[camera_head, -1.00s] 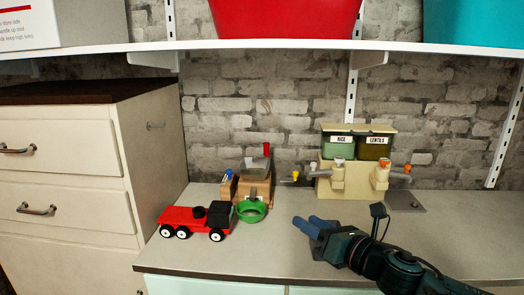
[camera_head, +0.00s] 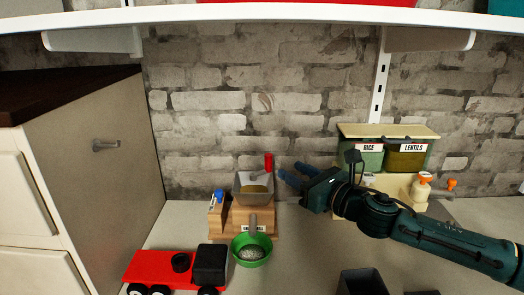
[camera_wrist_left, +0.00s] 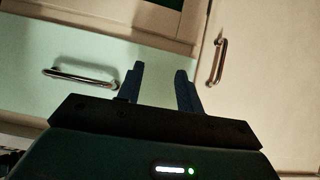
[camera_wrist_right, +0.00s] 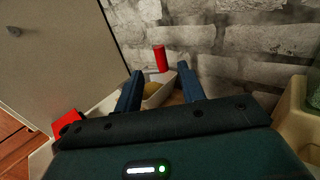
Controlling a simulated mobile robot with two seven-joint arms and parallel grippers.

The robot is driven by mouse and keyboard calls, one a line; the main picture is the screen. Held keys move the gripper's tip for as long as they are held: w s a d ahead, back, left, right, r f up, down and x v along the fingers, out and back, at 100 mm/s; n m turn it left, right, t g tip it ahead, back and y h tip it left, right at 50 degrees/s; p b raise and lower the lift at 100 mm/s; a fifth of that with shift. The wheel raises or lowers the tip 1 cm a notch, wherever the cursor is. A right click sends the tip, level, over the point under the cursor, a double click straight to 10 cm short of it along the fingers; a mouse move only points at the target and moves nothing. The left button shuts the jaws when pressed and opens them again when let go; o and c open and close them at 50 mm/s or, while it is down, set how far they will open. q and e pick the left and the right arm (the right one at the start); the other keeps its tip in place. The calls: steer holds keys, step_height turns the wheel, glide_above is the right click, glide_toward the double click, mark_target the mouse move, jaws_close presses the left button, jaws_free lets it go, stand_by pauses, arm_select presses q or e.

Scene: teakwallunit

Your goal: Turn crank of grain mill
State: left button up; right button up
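The grain mill (camera_head: 240,215) stands on the counter, a wooden body with a grey hopper (camera_head: 253,187) that holds some grain. Its crank has a red upright handle (camera_head: 268,162) at the hopper's right rear. A green bowl (camera_head: 238,262) with pale contents sits under the spout. My right gripper (camera_head: 284,172) is open and empty, just right of the red handle and pointing at it. In the right wrist view the red handle (camera_wrist_right: 160,58) shows beyond and between the open fingers, apart from them. My left gripper (camera_wrist_left: 160,82) is open and empty in front of cabinet fronts.
A red toy truck (camera_head: 175,268) is left of the mill. A dispenser with rice and lentils bins (camera_head: 405,155) stands right, partly behind my right arm. A shelf (camera_head: 250,13) crosses above. A cabinet (camera_head: 95,170) bounds the left; a brick wall is behind.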

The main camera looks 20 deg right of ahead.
mark_target(271, 160)
steer(key=p+x, duration=0.2)
steer(key=x, duration=0.9)
steer(key=shift+a, duration=0.1)
steer(key=shift+c, duration=0.2)
jaws_close()
